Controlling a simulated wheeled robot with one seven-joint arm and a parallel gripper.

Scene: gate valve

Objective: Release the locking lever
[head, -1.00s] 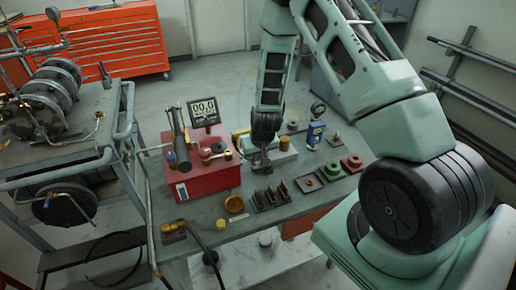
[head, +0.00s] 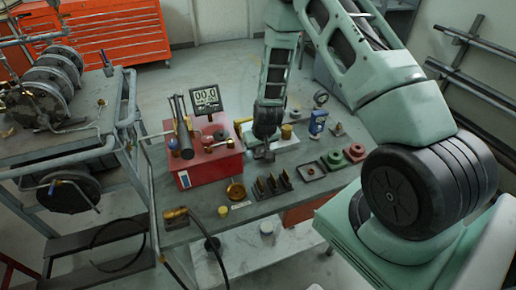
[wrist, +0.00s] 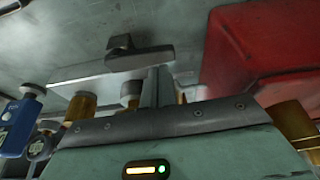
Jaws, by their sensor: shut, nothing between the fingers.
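My gripper (head: 265,154) reaches straight down over the bench beside the red box. In the wrist view its fingers (wrist: 156,84) are shut and empty. Their tips are close to a flat grey bar (wrist: 110,66) with a dark block (wrist: 124,43) on it; I cannot tell whether they touch. This bar may be the locking lever, but I cannot confirm it. The red box also fills the right of the wrist view (wrist: 265,50).
A pipe-framed machine stand (head: 85,146) is at left. Open floor lies behind the bench.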

